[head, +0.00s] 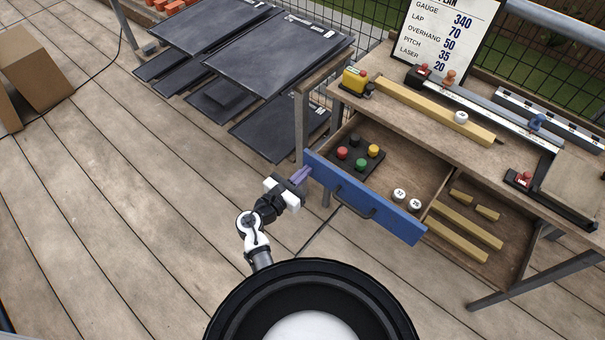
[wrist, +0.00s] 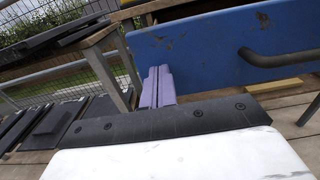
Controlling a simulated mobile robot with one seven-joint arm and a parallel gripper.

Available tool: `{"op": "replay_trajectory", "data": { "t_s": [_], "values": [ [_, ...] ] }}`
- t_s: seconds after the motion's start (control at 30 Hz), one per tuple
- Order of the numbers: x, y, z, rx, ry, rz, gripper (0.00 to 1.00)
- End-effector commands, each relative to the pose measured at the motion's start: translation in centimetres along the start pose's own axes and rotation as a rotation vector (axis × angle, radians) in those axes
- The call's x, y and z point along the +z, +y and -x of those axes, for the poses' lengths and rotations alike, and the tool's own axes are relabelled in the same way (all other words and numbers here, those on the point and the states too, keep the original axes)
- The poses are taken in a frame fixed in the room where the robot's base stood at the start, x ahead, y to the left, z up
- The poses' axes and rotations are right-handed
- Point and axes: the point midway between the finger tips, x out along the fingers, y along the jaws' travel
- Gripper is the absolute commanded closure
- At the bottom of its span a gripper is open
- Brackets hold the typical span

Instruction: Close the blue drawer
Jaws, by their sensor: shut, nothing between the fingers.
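The blue drawer (head: 362,197) stands pulled out from under the wooden workbench (head: 425,115), its blue front facing me. A dark bar handle (head: 352,207) is on that front. In the wrist view the blue front (wrist: 200,50) fills the upper right, with the handle (wrist: 280,58) at the right. My gripper (head: 302,174) is shut and empty, its purple fingers at the left end of the drawer front. The fingers (wrist: 157,85) also show in the wrist view, close to the front's left edge. I cannot tell whether they touch it.
The drawer holds a black tray of coloured knobs (head: 360,157) and two white numbered knobs (head: 399,195). An open compartment with wooden strips (head: 464,232) is at its right. Dark roof panels (head: 278,52) lie behind at the left.

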Motion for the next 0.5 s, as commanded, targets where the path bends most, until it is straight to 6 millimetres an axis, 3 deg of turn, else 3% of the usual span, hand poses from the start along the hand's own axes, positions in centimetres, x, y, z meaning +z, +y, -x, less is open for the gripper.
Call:
{"op": "replay_trajectory", "data": {
  "t_s": [0.27,0.5],
  "values": [
    [0.1,0.0,-2.6,-0.003,0.000,-0.002,1.00],
    [0.0,-0.1,-8.3,-0.005,-0.001,-0.003,1.00]
  ]
}}
